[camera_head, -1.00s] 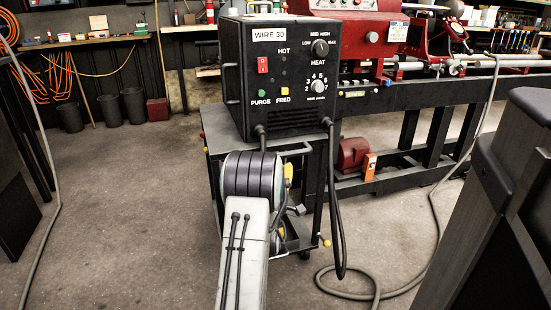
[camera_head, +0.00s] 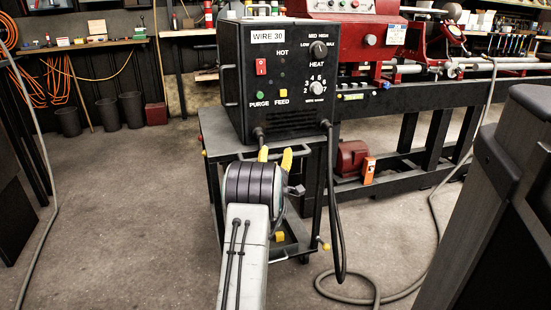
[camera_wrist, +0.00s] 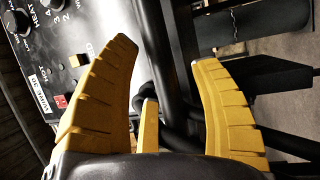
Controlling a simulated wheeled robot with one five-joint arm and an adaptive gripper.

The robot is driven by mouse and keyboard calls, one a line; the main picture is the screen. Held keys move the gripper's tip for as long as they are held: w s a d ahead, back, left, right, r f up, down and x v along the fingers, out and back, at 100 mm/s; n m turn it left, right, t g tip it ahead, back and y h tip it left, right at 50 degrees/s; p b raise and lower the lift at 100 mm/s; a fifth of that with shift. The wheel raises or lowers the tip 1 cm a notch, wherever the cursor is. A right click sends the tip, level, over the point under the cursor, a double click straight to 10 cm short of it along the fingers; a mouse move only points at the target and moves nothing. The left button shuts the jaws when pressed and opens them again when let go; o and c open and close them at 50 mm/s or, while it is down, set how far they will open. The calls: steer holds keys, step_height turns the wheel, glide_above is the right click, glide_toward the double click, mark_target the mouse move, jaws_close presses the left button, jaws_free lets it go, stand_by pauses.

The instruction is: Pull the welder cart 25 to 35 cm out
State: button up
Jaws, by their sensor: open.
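The welder cart (camera_head: 211,142) stands ahead, a dark open-frame cart with a lower shelf. The black welder box (camera_head: 292,105), labelled WIRE 30, sits on its top and shows tilted in the wrist view (camera_wrist: 75,35). My gripper (camera_head: 275,154) is in front of the cart, just below the box's front. Its yellow fingers point up and are open, and in the wrist view (camera_wrist: 165,52) they stand wide apart. Dark bars or cables show between and beyond the fingers, but I cannot tell whether they touch. My arm hides part of the cart's front.
A black cable (camera_head: 338,215) hangs from the box and loops on the floor at right. A red lathe on a dark bench (camera_head: 408,100) stands behind the cart. A dark cabinet (camera_head: 505,190) is close at right. Floor (camera_head: 130,215) at left is clear.

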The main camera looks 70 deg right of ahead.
steer(key=shift+d, duration=0.1)
steer(key=shift+c, duration=0.4)
jaws_close()
